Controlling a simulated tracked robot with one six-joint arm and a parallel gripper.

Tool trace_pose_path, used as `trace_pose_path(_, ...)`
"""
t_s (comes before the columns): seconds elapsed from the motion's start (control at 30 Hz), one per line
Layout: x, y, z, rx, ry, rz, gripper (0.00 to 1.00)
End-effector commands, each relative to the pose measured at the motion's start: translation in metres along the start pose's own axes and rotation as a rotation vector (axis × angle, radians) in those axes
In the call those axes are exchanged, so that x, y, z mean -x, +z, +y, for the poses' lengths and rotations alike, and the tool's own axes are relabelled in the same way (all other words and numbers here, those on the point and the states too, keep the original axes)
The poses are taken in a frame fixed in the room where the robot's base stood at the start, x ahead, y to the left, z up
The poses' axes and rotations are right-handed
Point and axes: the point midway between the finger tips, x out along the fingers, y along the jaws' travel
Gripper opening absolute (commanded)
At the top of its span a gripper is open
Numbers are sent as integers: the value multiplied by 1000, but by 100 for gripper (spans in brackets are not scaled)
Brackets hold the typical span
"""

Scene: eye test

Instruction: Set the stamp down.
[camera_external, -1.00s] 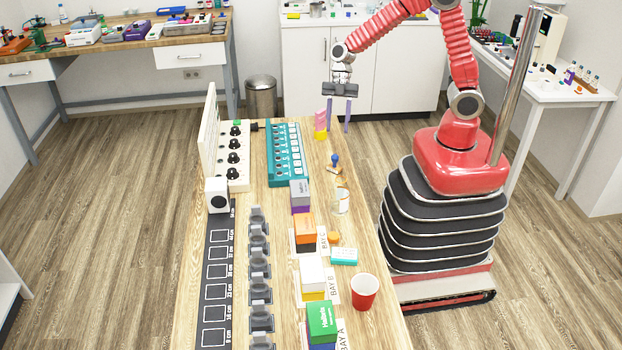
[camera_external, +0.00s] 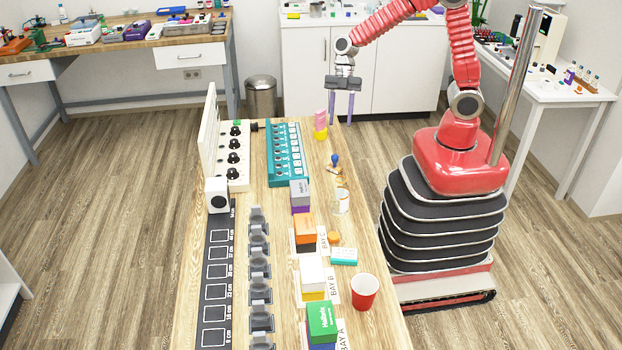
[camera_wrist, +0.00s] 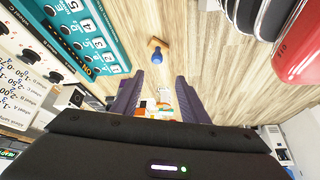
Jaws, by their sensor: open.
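The stamp, with a blue knob handle (camera_external: 335,160) and a small wooden base, stands on the wooden table near its right edge. In the wrist view the stamp (camera_wrist: 157,55) shows beyond my fingertips, with bare wood around it. My gripper (camera_external: 341,119) is open and empty, raised at the far end of the table, behind and above the stamp and apart from it. Its two purple fingers also show spread in the wrist view (camera_wrist: 155,84), with nothing held between them.
A pink and yellow block stack (camera_external: 320,126) stands just left of my fingers. A clear glass (camera_external: 342,203) stands nearer than the stamp. A red cup (camera_external: 364,291) and several stacked boxes stand nearer the front.

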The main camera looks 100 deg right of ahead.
Motion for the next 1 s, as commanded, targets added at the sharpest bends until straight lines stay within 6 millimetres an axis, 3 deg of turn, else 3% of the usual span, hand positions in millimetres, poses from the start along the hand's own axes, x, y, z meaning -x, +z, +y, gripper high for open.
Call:
trace_pose_path(0.47,56,-31,-69,-353,137,-130,40)
trace_pose_path(1.0,106,-36,-145,-798,413,-127,40)
